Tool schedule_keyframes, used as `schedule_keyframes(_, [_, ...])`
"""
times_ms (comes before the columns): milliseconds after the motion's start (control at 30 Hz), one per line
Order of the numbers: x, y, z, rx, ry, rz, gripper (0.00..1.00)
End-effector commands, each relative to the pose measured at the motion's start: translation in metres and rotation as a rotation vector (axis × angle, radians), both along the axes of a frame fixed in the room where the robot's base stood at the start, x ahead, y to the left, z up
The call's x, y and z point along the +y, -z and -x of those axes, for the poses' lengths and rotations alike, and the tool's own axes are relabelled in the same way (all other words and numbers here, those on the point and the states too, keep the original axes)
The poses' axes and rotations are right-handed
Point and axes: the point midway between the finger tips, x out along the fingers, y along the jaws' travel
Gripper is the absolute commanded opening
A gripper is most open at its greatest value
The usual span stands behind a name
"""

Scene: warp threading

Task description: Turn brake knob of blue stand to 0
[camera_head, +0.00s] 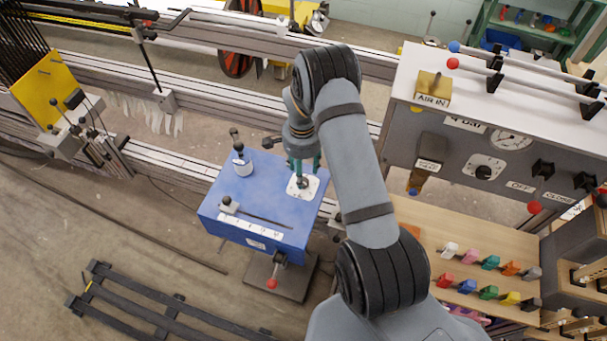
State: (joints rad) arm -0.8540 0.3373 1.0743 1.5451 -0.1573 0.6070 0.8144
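The blue stand (225,190) is a blue box left of my arm, with a flat top. On its top right corner is a white square dial plate (312,184) with a small dark knob (301,182) on it. The markings on the plate are too small to read. My gripper (302,174) points down right over this knob, with its greenish fingers at or just above it. I cannot tell whether the fingers touch the knob or how far apart they are.
On the stand are a black-knobbed lever (237,146), a white labelled strip (250,229) and a slider with a rod (229,206). A red-tipped lever (277,270) is on its front. A grey control panel (410,140) stands right. Coloured pegs (468,286) lie on a wooden table.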

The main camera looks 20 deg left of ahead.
Motion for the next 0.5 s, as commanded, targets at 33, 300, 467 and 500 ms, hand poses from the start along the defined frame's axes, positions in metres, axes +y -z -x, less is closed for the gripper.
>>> schedule_keyframes(33, [0.0,0.007,0.001,0.003,0.001,0.001,0.48])
schedule_keyframes(300, [0.0,0.038,0.0,0.0,0.001,-0.001,0.48])
schedule_keyframes(467, [0.0,0.044,0.0,-0.001,0.001,-0.002,0.48])
schedule_keyframes(500, [0.0,0.044,0.0,-0.001,0.001,-0.002,0.48])
